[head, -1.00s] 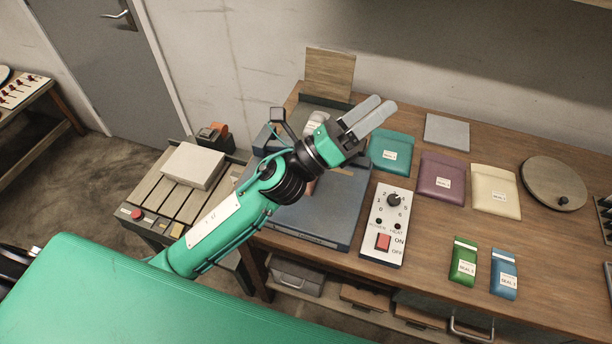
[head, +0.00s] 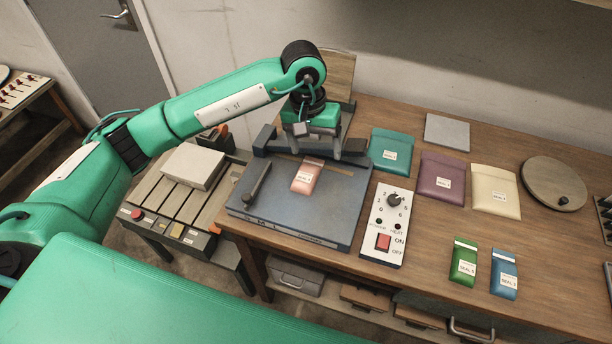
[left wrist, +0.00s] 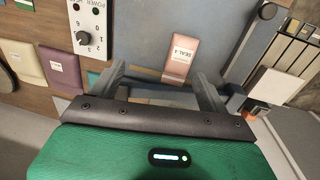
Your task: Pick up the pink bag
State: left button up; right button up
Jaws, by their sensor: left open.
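The pink bag (head: 307,177) lies flat on the blue-grey sealing machine (head: 275,213), with a white label on it. In the left wrist view the pink bag (left wrist: 180,60) lies beyond the fingers, in the gap between them, its label reading SEAL 4. My left gripper (head: 325,153) points down over the back part of the machine, just behind and above the bag. Its two fingers are spread apart and empty. In the left wrist view the left gripper (left wrist: 162,82) shows open fingers on either side of the bag's line. My right gripper is not in view.
A control box (head: 385,225) with a dial and red switch stands right of the machine. Teal (head: 391,151), purple (head: 442,177) and cream (head: 495,190) pouches lie behind it. Green (head: 464,262) and blue (head: 503,273) bags lie near the front edge.

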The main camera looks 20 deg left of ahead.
pick_arm(q)
jog(key=w+a+y, duration=0.1)
jog(key=a+y, duration=0.1)
jog(key=a, duration=0.1)
jog(key=p, duration=0.3)
send_over(305, 176)
jog(key=f, duration=0.7)
jog(key=shift+s+a+f, duration=0.15)
jog(key=shift+s+f, duration=0.1)
jog(key=shift+f+p, duration=0.3)
jog(key=shift+f, duration=0.05)
jog(key=f+p, duration=0.1)
jog(key=f, duration=0.1)
jog(key=f+p, duration=0.1)
jog(key=f, duration=0.1)
jog(key=shift+w+p, duration=0.25)
jog(key=shift+p, duration=0.05)
jog(key=shift+f, duration=0.4)
jog(key=c, duration=1.1)
